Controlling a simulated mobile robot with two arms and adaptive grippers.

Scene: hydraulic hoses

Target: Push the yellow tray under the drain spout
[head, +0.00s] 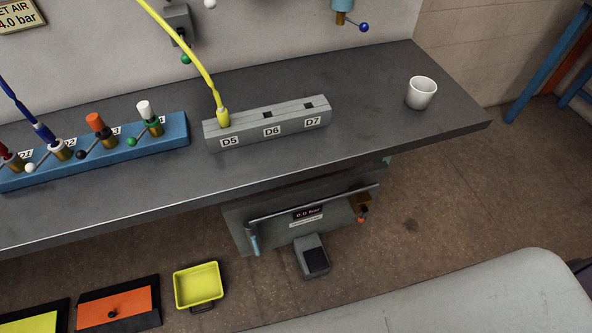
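The yellow tray (180,287) is a shallow open box with a dark handle on its near side. It appears empty and sits on the floor in front of the bench. A grey cabinet (236,225) under the bench, labelled 0.0 bar, is up and right of the tray. A light blue spout-like piece (253,240) hangs at the cabinet's left front. A brass fitting (360,203) with an orange tip is at its right. I cannot tell for certain which is the drain spout. The tray is apart from both. Neither of my grippers is in view.
A grey pedal (312,257) stands on the floor right of the tray. An orange panel (115,303) with a black knob is left of it. The bench (370,120) carries a D5–D7 block (268,119), a blue valve block (175,128) and a white cup (421,93).

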